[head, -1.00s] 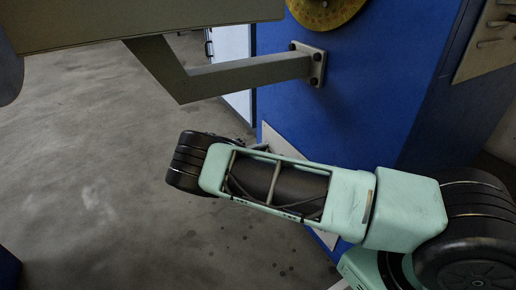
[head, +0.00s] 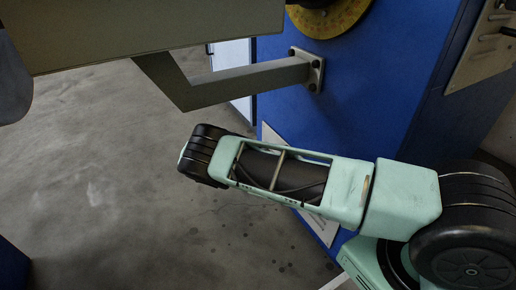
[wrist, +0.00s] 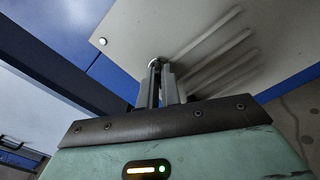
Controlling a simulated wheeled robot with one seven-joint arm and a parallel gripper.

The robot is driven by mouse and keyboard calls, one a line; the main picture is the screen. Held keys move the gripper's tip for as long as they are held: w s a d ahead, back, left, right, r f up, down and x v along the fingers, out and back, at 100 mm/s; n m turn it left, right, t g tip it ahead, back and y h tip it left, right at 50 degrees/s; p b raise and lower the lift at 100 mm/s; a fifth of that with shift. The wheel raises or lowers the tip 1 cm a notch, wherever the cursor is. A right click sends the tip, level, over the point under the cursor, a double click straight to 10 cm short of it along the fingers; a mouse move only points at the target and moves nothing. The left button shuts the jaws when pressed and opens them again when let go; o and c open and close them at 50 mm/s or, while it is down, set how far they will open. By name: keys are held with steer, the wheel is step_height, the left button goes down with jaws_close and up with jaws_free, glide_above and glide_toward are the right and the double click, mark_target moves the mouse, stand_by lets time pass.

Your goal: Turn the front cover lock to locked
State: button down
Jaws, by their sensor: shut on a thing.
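My gripper (wrist: 161,74) shows in the wrist view with its two narrow fingers close together, pointing up at a pale grey panel (wrist: 150,28). The fingers are shut on a small round metal part at the panel, which I take to be the front cover lock (wrist: 156,61). The fingers hide most of this lock, so its turned position cannot be read. In the head view my gripper is out of sight; only my mint-green arm shows.
Long slots (wrist: 215,60) cut the panel beside the fingers. In the head view a blue cabinet (head: 370,95) carries a grey bracket (head: 240,82) and a yellow dial (head: 325,18). A large grey panel (head: 150,25) overhangs at the upper left. The concrete floor (head: 85,170) is clear.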

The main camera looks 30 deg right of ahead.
steer(key=n, duration=0.5)
steer(key=shift+n, duration=0.3)
steer(key=shift+f, duration=0.1)
stand_by(0.4)
steer(key=c, duration=1.6)
jaws_free()
steer(key=a, duration=1.7)
steer(key=shift+a+b, duration=0.3)
steer(key=shift+b, duration=0.05)
